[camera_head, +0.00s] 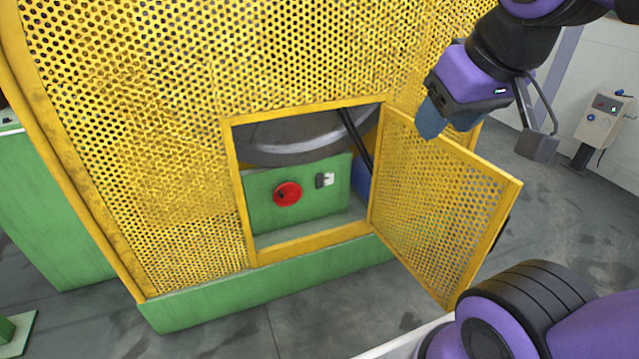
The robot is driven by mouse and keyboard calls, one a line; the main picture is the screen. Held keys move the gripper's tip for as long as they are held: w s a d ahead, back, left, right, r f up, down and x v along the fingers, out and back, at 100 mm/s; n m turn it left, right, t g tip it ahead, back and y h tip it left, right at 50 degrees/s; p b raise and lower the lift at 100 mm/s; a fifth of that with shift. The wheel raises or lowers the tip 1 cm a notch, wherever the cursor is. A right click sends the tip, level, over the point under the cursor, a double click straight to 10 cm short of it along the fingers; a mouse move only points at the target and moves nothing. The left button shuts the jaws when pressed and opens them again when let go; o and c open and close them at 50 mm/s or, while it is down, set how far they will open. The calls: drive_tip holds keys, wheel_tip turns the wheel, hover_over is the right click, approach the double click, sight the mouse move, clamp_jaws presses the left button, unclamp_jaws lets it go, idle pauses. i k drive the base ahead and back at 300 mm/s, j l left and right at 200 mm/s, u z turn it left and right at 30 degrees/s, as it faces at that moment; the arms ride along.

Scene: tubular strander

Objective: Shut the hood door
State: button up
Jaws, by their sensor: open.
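The hood door (440,205) is a yellow perforated panel in a yellow frame. It stands swung open, out to the right of a square opening in the yellow perforated hood (130,130). Its hinged side is along the right edge of the opening. My gripper (431,122) is at the upper right, pointing down, with blue fingertips overlapping the door's top edge near the hinge side. It is open and holds nothing that I can see. I cannot tell whether the fingertips touch the door.
Inside the opening are a green panel (265,212) with a red knob (288,194) and a small white switch (325,180). A control box (603,120) on a post stands at the far right. Grey floor (555,215) is clear right of the door. My arm link shows at lower right.

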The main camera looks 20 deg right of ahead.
sight(495, 226)
drive_tip(key=l+u, duration=0.1)
drive_tip(key=l, duration=0.5)
drive_tip(key=k+l+u, duration=0.15)
drive_tip(key=l, duration=0.4)
drive_tip(key=k+l+u, duration=0.1)
drive_tip(key=l, duration=0.5)
drive_tip(key=k+l+u, duration=0.15)
drive_tip(key=l, duration=0.4)
drive_tip(key=k+l+u, duration=0.1)
drive_tip(key=l, duration=0.5)
drive_tip(key=k+l+u, duration=0.15)
drive_tip(key=l, duration=0.35)
drive_tip(key=k+l+u, duration=0.1)
drive_tip(key=l, duration=0.45)
drive_tip(key=k+l+u, duration=0.15)
drive_tip(key=k+l, duration=0.2)
drive_tip(key=l, duration=0.15)
drive_tip(key=i+l+u, duration=0.25)
drive_tip(key=l, duration=0.35)
drive_tip(key=i+l+u, duration=0.1)
drive_tip(key=i+l, duration=0.15)
drive_tip(key=i+l+u, duration=0.1)
drive_tip(key=l, duration=0.25)
drive_tip(key=k+j+z, duration=0.1)
drive_tip(key=z, duration=0.6)
